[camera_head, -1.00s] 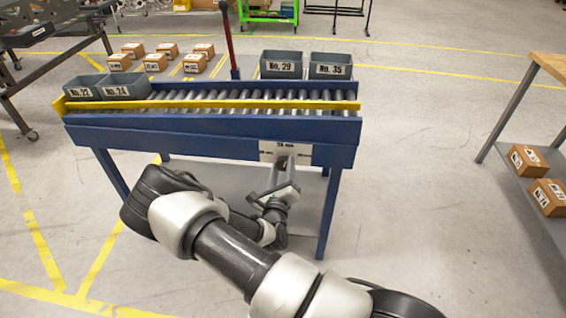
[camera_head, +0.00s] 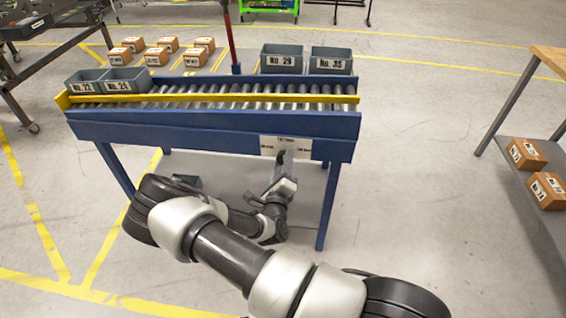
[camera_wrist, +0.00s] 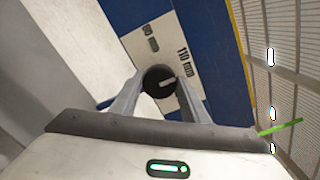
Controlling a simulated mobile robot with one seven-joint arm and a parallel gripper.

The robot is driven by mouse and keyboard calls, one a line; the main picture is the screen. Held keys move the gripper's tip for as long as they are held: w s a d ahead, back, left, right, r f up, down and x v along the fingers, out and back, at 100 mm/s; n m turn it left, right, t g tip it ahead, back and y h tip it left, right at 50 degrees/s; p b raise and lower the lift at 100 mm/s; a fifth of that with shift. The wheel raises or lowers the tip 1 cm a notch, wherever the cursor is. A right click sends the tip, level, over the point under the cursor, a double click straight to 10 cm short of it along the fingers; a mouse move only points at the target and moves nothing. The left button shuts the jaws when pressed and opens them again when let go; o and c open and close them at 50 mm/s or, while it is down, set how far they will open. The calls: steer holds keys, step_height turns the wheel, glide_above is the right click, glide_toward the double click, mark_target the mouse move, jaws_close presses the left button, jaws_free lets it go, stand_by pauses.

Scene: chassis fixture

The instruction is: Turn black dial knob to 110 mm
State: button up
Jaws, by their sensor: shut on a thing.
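The black dial knob (camera_wrist: 155,76) shows in the wrist view, with a pale pointer mark directed to the right. It sits on a white plate (camera_wrist: 138,45) that carries a "110 mm" label (camera_wrist: 187,62) to the knob's upper right and another label, seemingly "80", above it. My gripper (camera_wrist: 153,82) has a finger on each side of the knob and is shut on it. In the head view the plate (camera_head: 270,143) is on the conveyor's blue side; the knob is hidden there by my gripper (camera_head: 287,160).
A shelf table (camera_head: 545,200) with cartons stands at right, with clear floor between.

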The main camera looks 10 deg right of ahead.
steer(key=o, duration=1.1)
steer(key=shift+c, duration=0.2)
steer(key=p+v, duration=0.1)
steer(key=v, duration=1.6)
steer(key=shift+s, duration=0.25)
